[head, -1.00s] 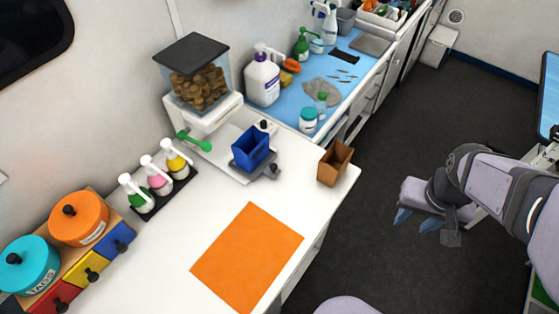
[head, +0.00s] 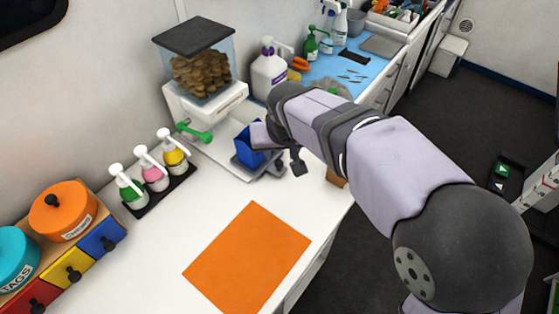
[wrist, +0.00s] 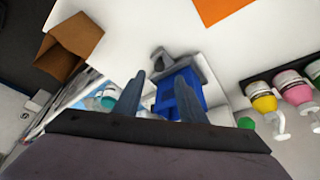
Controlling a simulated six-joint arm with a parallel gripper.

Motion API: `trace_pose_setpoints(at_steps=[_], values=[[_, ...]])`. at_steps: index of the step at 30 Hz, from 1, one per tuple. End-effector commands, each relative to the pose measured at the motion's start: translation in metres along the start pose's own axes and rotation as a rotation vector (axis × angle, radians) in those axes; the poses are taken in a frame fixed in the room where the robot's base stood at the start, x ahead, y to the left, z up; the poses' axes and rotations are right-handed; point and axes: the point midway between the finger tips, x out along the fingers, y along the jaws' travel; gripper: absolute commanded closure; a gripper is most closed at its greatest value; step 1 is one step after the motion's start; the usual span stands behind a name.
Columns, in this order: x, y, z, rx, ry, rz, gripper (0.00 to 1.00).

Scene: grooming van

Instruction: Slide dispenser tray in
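The dispenser (head: 205,95) is a clear bin of brown treats with a dark lid, a white body and a green lever (head: 197,134). A grey tray (head: 268,173) sits low in front of it, with a blue cup (head: 243,153) on it. The tray (wrist: 184,63) and cup (wrist: 188,92) also show in the wrist view. My gripper (wrist: 160,80) is open and empty, its two fingers apart and pointing toward the cup and tray. I cannot tell whether they touch either. In the head view my wrist hides the fingertips and part of the cup.
A brown open box (wrist: 72,44) stands close by at the counter edge, mostly hidden by my arm in the head view. Pump bottles (head: 152,170) stand in a black rack to the left. An orange mat (head: 248,258) lies on the counter in front, with clear white surface around it.

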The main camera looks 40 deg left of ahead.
Motion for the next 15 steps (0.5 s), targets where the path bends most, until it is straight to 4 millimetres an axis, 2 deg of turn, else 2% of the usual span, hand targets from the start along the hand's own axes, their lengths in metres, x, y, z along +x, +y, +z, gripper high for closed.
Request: trace_pose_setpoints(at_steps=[15], values=[[0.058, 0.001, 0.001, 0.001, -0.003, 0.001, 0.63]])
